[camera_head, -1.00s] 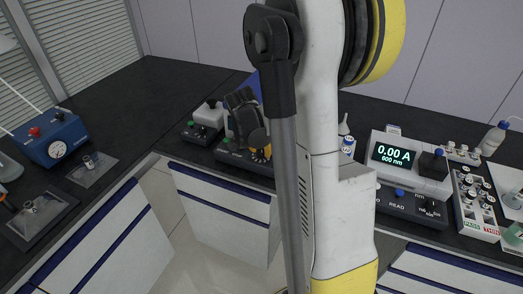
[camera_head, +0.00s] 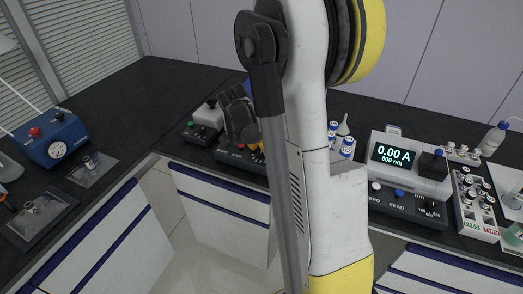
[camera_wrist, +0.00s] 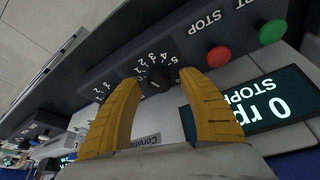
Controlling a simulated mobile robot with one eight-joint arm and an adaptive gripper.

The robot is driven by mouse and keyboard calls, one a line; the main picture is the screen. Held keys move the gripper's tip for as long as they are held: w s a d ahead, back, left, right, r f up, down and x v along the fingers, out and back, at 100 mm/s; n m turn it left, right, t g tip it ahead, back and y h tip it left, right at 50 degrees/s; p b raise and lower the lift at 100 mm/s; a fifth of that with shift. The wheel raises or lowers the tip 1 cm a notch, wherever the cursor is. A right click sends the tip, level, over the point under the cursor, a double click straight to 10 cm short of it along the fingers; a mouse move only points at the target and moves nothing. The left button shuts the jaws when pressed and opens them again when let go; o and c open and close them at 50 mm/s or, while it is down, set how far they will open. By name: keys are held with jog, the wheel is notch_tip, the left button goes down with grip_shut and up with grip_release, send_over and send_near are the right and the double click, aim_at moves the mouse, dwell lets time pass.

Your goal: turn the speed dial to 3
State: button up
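The speed dial (camera_wrist: 157,76) is a dark knob on a dark front panel in the wrist view, with small white numbers around it, seen upside down. My gripper (camera_wrist: 160,80) has two yellow fingers, open and spread, with the tips on either side of the dial. I cannot tell whether either tip touches it. The dial's pointer is too small to read. Above the dial in the wrist view are a red stop button (camera_wrist: 218,57) and a green button (camera_wrist: 271,32). The display (camera_wrist: 250,108) reads 0 rpm. In the head view my gripper (camera_head: 258,147) partly hides this device.
A spectrophotometer (camera_head: 410,160) reading 0.00 A stands to the right, beside vial racks (camera_head: 476,205). A small device with a green button (camera_head: 203,125) stands left of my gripper. A blue box with a gauge (camera_head: 55,140) is far left. The dark bench's back left is clear.

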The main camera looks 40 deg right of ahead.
jog(key=shift+r, duration=0.15)
jog(key=v, duration=1.1)
jog(key=shift+a+r, duration=0.25)
jog(key=shift+r, duration=0.1)
